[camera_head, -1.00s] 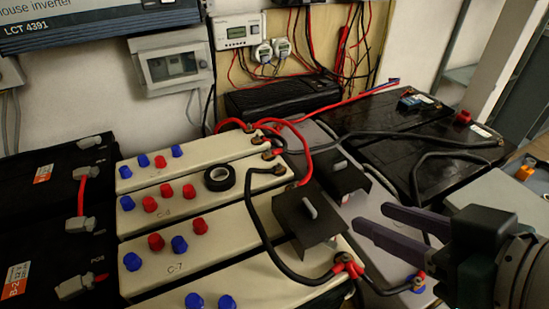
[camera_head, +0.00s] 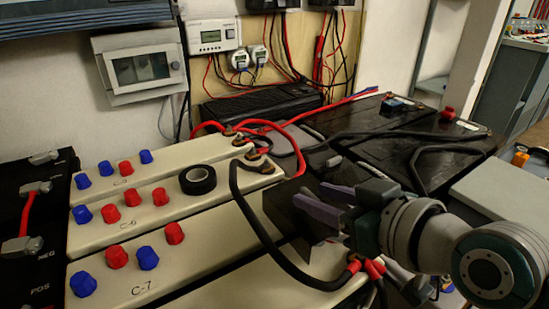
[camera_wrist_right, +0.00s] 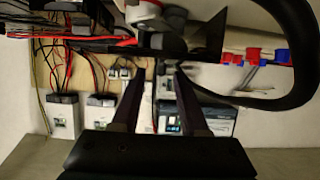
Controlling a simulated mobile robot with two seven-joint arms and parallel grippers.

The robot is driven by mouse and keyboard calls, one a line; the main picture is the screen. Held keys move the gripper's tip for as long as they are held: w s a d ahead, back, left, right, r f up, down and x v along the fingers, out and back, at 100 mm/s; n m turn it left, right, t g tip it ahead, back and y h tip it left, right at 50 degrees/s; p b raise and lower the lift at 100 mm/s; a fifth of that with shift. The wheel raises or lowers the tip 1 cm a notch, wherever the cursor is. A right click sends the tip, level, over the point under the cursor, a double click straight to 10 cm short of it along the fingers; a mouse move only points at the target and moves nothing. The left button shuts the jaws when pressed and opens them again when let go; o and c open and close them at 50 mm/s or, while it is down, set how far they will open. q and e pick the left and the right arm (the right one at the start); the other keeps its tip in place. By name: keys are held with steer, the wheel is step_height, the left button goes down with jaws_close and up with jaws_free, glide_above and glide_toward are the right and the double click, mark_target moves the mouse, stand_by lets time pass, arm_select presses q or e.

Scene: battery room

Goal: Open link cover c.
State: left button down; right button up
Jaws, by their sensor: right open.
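Two dark link covers lie over the cell tops, and I see no letter on either, so I cannot tell which is c. The nearer cover (camera_head: 280,215) is partly hidden behind my right gripper, and its handle does not show. The farther cover (camera_head: 316,172) has a small grey handle (camera_head: 333,161) on top. My right gripper (camera_head: 309,194) is open, its purple fingers in front of the nearer cover; I cannot tell whether they touch it. In the right wrist view its two fingers (camera_wrist_right: 158,78) stand apart with nothing clearly between them. My left gripper is not in view.
A thick black cable (camera_head: 262,235) loops beside the nearer cover to red-sleeved ends (camera_head: 364,266). Cream cells with red and blue caps (camera_head: 115,257) stand at left. A tape roll (camera_head: 198,180) lies on one. Black batteries (camera_head: 395,155) stand behind my right arm.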

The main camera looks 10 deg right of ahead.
steer(key=shift+w+a+f, duration=0.15)
steer(key=shift+w+f, duration=0.05)
steer(key=shift+w, duration=0.2)
steer(key=shift+c, duration=0.3)
jaws_close()
stand_by(0.9)
